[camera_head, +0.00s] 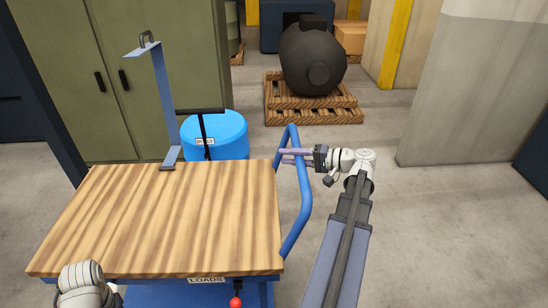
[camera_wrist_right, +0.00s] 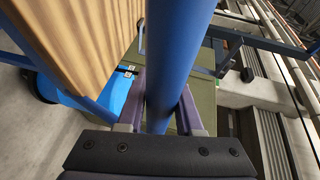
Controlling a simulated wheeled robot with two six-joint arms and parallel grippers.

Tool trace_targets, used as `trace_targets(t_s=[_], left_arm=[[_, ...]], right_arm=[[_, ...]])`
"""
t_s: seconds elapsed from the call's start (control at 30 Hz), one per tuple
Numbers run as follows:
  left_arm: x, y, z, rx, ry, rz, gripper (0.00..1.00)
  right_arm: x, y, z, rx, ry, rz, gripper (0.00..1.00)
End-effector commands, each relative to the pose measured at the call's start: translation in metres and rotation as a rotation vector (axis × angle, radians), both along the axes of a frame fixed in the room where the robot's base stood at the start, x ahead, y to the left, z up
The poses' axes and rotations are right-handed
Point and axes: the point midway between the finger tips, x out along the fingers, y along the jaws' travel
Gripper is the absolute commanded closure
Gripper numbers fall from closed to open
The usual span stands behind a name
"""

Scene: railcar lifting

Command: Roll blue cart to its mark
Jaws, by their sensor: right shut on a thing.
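The blue cart (camera_head: 175,215) has a striped wooden top and a blue tubular handle (camera_head: 305,205) on its right side. A "LOADS" label shows on its near edge. My right gripper (camera_head: 292,156) is at the upper part of the handle. In the right wrist view, my right gripper (camera_wrist_right: 165,105) is shut on the blue handle tube (camera_wrist_right: 175,60), with a finger on each side. Part of my left arm shows at the bottom left, but its gripper is out of view. No floor mark for the cart can be made out. The cart's wheels are hidden in the head view.
A blue bracket post (camera_head: 163,95) stands at the deck's far edge. Behind it are a blue drum (camera_head: 225,130) and a green cabinet (camera_head: 135,75). A dark tank (camera_head: 312,60) sits on a wooden pallet (camera_head: 318,117). A concrete pillar (camera_head: 465,95) stands right; floor between is clear.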

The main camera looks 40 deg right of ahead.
Motion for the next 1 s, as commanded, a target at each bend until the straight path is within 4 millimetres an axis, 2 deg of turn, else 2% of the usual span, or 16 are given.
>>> trace_targets(t_s=[0.13, 0.5, 0.53, 0.8, 1.0], left_arm=[[0.0, 0.0, -0.0002, 0.0, 0.0, 0.0, 1.0], [0.0, 0.0, -0.0001, 0.0, 0.0, 0.0, 1.0], [0.0, 0.0, -0.0001, 0.0, 0.0, 0.0, 1.0], [0.0, 0.0, 0.0, 0.0, 0.0, 0.0, 1.0], [0.0, 0.0, 0.0001, 0.0, 0.0, 0.0, 1.0]], right_arm=[[-0.0053, -0.0065, -0.0007, -0.001, 0.002, 0.0, 1.0], [-0.0059, -0.0074, -0.0005, -0.001, 0.002, 0.0, 1.0], [-0.0059, -0.0073, -0.0005, -0.001, 0.002, 0.0, 0.64], [-0.0057, -0.0071, -0.0001, 0.0, 0.0, 0.0, 0.36], [-0.0058, -0.007, 0.0001, 0.0, 0.0, 0.0, 0.36]])
